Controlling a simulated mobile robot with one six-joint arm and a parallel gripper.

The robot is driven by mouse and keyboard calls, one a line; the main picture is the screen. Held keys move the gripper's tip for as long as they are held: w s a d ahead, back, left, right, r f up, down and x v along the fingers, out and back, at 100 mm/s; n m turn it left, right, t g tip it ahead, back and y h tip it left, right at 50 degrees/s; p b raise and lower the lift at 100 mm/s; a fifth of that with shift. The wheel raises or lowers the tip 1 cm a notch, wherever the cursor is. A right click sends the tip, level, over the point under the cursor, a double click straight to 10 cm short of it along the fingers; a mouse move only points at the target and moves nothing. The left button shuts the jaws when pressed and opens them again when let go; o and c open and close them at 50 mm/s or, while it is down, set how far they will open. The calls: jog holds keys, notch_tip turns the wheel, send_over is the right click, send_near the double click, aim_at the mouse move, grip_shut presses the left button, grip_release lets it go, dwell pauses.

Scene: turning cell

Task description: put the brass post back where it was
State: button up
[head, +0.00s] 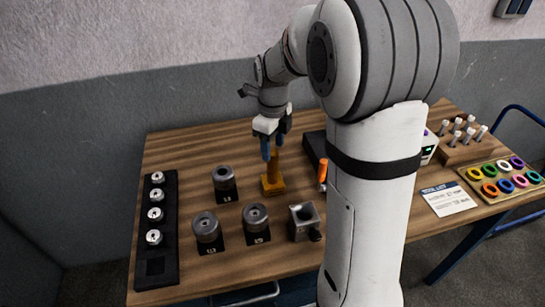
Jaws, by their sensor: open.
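The brass post (272,173) stands upright on its square base on the wooden table, near the middle of the head view. My gripper (272,146) is open, with its blue fingers pointing down at the top of the post. One finger shows to the left of the post and one to the right. I cannot tell whether either finger touches it. No empty place for the post can be made out for certain.
Grey cylinders (207,227) sit on black pads in front of the post. A metal block (304,220) and an orange-handled tool (323,171) are to its right. A black rack (156,230) with silver parts lies left. Coloured rings (489,190) fill a tray at far right.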

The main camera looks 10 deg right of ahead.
notch_tip(320, 180, up, 6)
jog(key=shift+f, duration=0.1)
jog(key=shift+r, duration=0.3)
jog(key=shift+s+r+n, duration=0.2)
jog(key=shift+s+n, duration=0.15)
jog(key=shift+n, duration=0.05)
jog(key=s+f+n+t, duration=0.2)
jog(key=s+n+t, duration=0.1)
jog(key=s+n, duration=1.7)
jog(key=shift+s+f+n, duration=0.15)
jog(key=shift+s+n, duration=0.25)
jog(key=shift+n, duration=2.7)
